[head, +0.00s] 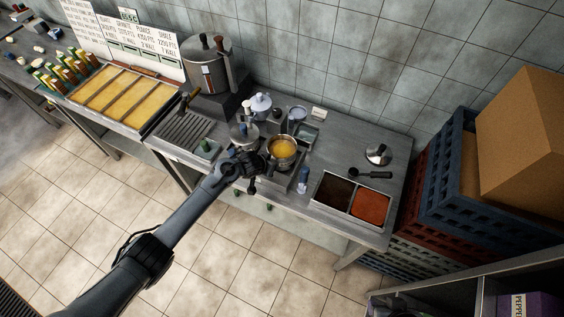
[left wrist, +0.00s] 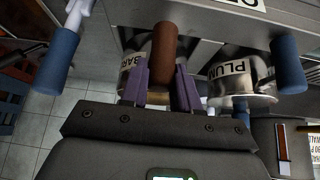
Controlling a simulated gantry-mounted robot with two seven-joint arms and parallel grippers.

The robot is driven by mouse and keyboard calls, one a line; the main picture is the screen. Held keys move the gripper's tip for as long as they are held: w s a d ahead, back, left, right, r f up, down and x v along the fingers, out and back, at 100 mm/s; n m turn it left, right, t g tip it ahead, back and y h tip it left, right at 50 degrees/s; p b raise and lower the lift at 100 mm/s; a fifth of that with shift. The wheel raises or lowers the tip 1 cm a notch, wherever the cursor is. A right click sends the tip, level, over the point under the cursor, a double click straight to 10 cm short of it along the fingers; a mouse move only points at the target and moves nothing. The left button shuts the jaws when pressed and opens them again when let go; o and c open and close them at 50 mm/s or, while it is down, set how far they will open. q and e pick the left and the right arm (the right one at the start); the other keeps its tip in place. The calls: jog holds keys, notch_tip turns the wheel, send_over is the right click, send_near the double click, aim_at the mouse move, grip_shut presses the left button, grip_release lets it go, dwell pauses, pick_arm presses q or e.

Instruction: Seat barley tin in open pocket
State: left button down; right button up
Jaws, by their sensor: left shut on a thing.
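In the left wrist view, a steel tin with a partly hidden label reading "BAR" (left wrist: 127,66), which I take for the barley tin, has a brown handle (left wrist: 164,45) pointing towards me. My left gripper (left wrist: 162,70) has its purple fingers on either side of this handle and is shut on it. In the head view my left gripper (head: 246,166) is at the front edge of the cooking station (head: 277,180) and hides part of it. I cannot tell which tin there is the barley one, nor which pocket is open. My right gripper is not in view.
A pot of yellow liquid (head: 283,148) and lidded tins (head: 260,103) crowd the station.

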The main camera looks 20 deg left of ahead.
pick_arm(q)
jog(key=shift+f+b, duration=0.55)
jog(key=shift+f, duration=0.2)
jog(key=c, duration=0.8)
grip_release()
jog(key=shift+w, duration=0.1)
jog(key=shift+o, duration=0.2)
jog(key=shift+f, duration=0.25)
jog(key=shift+r, duration=0.15)
jog(key=shift+s+a+r, duration=0.1)
jog(key=shift+s+r, duration=0.3)
jog(key=p+v, duration=0.1)
jog(key=v, duration=0.8)
jog(key=shift+s+r+p, duration=0.2)
jog(key=shift+s+p, duration=0.05)
jog(key=shift+p, duration=0.1)
